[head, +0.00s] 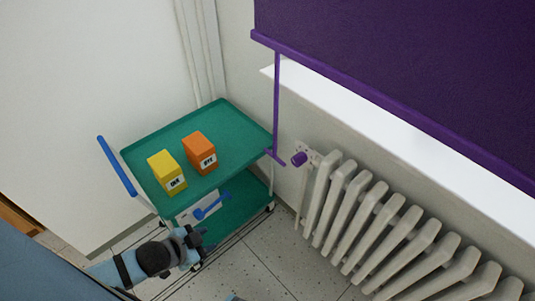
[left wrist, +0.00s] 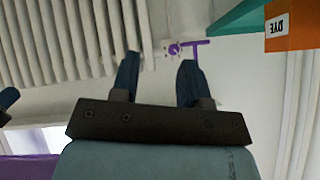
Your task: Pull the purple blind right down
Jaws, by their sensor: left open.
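The purple blind (head: 420,60) hangs over the window at the upper right, with a purple bar (head: 330,68) along its lower edge above the white sill. A thin purple rod (head: 277,105) hangs from the bar's left end to a small crosspiece at the trolley's corner. The crosspiece (left wrist: 196,42) also shows in the left wrist view, beyond my fingertips. My left gripper (head: 206,240) is open and empty, low in front of the trolley and apart from the rod; its fingers (left wrist: 157,60) show spread. A dark blue piece at the wrist view's left edge may be my right gripper.
A green two-shelf trolley (head: 238,122) carries yellow (head: 167,173) and orange (head: 200,153) boxes on top; a blue object (head: 211,206) shows lower down. A white radiator (head: 395,232) with a purple valve knob (head: 299,159) stands under the sill. Speckled floor (head: 262,262) lies between trolley and radiator.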

